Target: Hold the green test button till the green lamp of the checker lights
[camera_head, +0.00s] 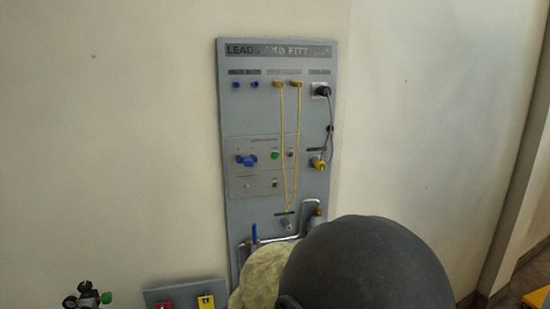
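The checker (262,167) is a pale plate in the middle of a tall grey wall panel (234,215). A green round button (275,155) sits on its upper part, right of a blue connector (247,160). A small dark, dull round fitting (291,153) is just right of the green button. Below are a small red element (275,183) and a pale round element (247,186). I cannot tell which of these is the green lamp; apart from the button, nothing green shows lit. My gripper is not in view, and nothing is seen touching the button.
Yellow leads (298,130) hang just right of the button. A black plug with a cable (322,91) is at the upper right. A bent metal pipe (300,237) crosses low. A large dark rounded shape hides the panel's lower right. A grey box (184,292) stands lower left.

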